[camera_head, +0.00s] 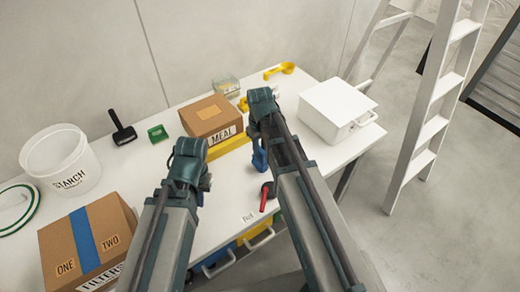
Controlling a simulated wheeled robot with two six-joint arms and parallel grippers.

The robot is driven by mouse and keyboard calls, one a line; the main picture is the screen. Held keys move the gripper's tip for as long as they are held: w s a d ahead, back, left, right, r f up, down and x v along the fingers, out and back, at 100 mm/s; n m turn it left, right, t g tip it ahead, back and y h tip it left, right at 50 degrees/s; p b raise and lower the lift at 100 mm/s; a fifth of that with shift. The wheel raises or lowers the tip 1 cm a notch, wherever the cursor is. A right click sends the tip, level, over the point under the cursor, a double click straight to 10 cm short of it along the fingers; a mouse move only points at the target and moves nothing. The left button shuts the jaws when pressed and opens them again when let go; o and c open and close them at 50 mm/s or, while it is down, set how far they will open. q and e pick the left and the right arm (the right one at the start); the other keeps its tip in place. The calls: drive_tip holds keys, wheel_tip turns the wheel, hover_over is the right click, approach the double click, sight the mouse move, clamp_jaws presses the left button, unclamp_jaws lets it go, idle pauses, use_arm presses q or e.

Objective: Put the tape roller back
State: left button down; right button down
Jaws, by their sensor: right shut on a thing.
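My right gripper (262,136) is over the middle of the white table, mostly hidden by my own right arm. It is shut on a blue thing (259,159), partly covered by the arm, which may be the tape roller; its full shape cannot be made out. My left gripper (204,185) points down over the table, left of the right arm; its fingertips are small and partly hidden, so its opening cannot be told.
On the white table (168,207) stand a MEAL box (208,117), a white lidded box (337,108), a white tub (62,160) and a FILTERS box (60,238). A black-handled tool (122,130), green item (157,133) and yellow scoop (280,70) lie behind. A ladder (432,128) stands right.

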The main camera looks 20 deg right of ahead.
drive_tip(key=shift+f, duration=0.2)
drive_tip(key=c, duration=0.7)
unclamp_jaws()
drive_tip(key=shift+o, duration=0.2)
drive_tip(key=shift+r, duration=0.15)
wheel_tip(320, 180, up, 14)
drive_tip(key=p, duration=1.4)
drive_tip(key=s+a+f+b, duration=0.2)
drive_tip(key=s+a, duration=0.3)
drive_tip(key=s, duration=0.2)
drive_tip(key=s+a+f+h+b, duration=0.1)
drive_tip(key=s+a+f+b, duration=0.2)
drive_tip(key=s+a, duration=0.2)
drive_tip(key=shift+s+a, duration=0.25)
drive_tip(key=shift+s, duration=0.9)
